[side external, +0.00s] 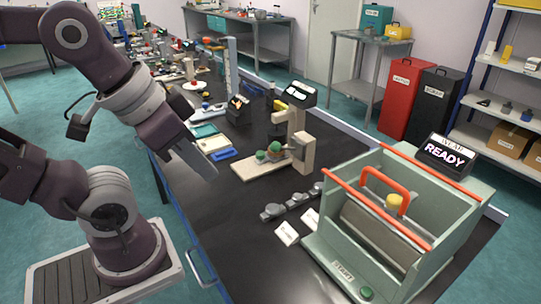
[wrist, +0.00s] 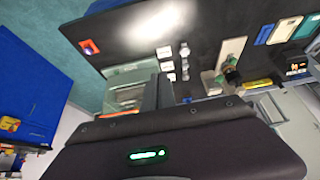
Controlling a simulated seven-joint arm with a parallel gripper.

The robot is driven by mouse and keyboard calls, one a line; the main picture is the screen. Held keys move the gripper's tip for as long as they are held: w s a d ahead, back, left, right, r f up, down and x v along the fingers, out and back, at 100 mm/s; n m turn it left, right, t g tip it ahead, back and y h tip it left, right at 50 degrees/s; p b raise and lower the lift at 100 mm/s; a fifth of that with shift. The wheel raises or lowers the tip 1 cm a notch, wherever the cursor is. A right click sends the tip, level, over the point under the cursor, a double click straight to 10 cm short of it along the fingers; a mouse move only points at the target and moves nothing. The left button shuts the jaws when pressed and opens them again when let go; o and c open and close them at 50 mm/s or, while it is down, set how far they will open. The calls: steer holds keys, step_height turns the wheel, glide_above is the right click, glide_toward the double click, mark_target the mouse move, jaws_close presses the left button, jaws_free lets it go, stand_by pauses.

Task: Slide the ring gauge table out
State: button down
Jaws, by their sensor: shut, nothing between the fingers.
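No label names the ring gauge table, so I cannot tell for sure which part it is. A beige bench device (side external: 297,125) stands mid-bench with an upright column. Its flat beige plate (side external: 248,166) extends to the left and bears small green-topped pieces (side external: 268,152). The plate also shows in the wrist view (wrist: 234,46). My gripper (side external: 207,172) is shut and empty, above the bench to the left of the plate and apart from it. In the wrist view, its dark fingers (wrist: 158,92) point toward the bench.
A grey-green machine (side external: 455,215) with orange rails and handle stands at right, beside a "READY" display (side external: 445,152). Several small round grey pieces (side external: 272,211) and white cards (side external: 286,233) lie between it and the plate. The dark bench (side external: 215,225) is clear at front left.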

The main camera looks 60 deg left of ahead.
steer(key=c, duration=1.8)
jaws_free()
steer(key=shift+w+r, duration=0.1)
steer(key=shift+w, duration=0.05)
steer(key=shift+c, duration=0.2)
steer(key=o, duration=0.7)
steer(key=w+n, duration=0.2)
steer(key=w+a+r+n, duration=0.1)
steer(key=w+n, duration=0.1)
steer(key=w+a+r+n+g, duration=0.1)
steer(key=w, duration=0.1)
steer(key=shift+w+a+r+n, duration=0.15)
steer(key=shift+w+n, duration=0.1)
steer(key=shift+n, duration=0.15)
steer(key=shift+o, duration=0.2)
steer(key=w+a+n+g, duration=0.1)
steer(key=w+a+n, duration=0.2)
steer(key=w+n, duration=0.2)
steer(key=shift+w+a, duration=0.25)
steer(key=shift+w, duration=0.4)
steer(key=n+g, duration=0.4)
steer(key=n, duration=1.8)
glide_above(261, 153)
step_height(261, 153, down, 18)
steer(key=shift+d, duration=0.1)
steer(key=f, duration=0.8)
steer(key=shift+w+a, duration=0.1)
steer(key=shift+a, duration=0.1)
